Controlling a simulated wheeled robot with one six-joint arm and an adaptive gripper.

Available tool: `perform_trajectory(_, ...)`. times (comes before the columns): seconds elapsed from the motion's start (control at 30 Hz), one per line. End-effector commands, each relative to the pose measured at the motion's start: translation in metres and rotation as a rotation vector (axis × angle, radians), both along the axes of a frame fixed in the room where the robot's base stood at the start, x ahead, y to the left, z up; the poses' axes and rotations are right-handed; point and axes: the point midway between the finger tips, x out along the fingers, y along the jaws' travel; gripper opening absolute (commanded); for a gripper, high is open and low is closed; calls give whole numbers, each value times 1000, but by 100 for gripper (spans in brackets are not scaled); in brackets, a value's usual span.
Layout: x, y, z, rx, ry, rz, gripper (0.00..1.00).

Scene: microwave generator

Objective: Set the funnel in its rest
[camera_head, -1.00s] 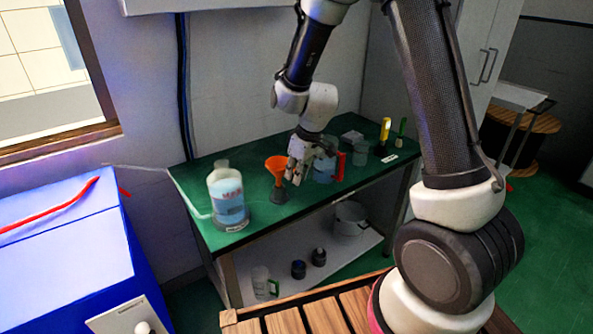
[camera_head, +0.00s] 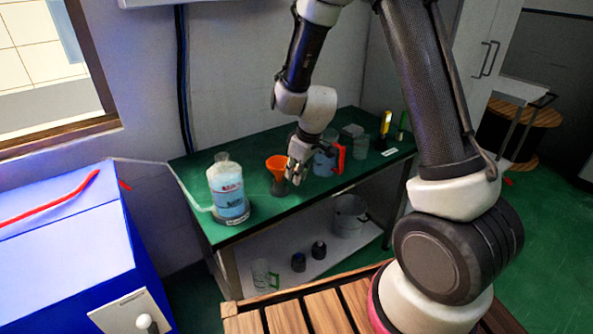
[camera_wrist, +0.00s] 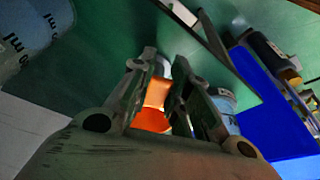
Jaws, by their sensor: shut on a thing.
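The orange funnel (camera_head: 276,162) is at the middle of the green bench, wide mouth up. A dark grey holder, seemingly its rest (camera_head: 279,187), shows directly below it; I cannot tell whether the funnel is seated in it. My gripper (camera_head: 291,176) is at the funnel's right side, low over the bench. In the wrist view the orange funnel (camera_wrist: 153,116) shows between my two fingers (camera_wrist: 160,80), which are shut on it. The fingers and hand hide part of the funnel, and its stem is not clearly visible.
A large labelled bottle (camera_head: 228,190) stands left of the funnel. A beaker (camera_head: 324,162) with a red handle (camera_head: 341,157) stands close behind my gripper on the right. Smaller containers (camera_head: 361,147) stand farther right. The bench's front strip (camera_head: 318,188) is clear.

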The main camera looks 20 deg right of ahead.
Motion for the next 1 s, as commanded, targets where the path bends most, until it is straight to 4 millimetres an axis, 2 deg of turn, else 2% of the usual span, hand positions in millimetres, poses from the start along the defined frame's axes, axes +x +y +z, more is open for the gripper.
perform_trajectory(0.83, 1, 0, -21, 0, 0, -1, 0)
perform_trajectory(0.87, 1, 0, -20, 1, -1, 0, 23)
perform_trajectory(0.97, 1, 0, -20, 1, -1, 0, 42)
perform_trajectory(1.0, 1, 0, -20, 0, 0, 0, 43)
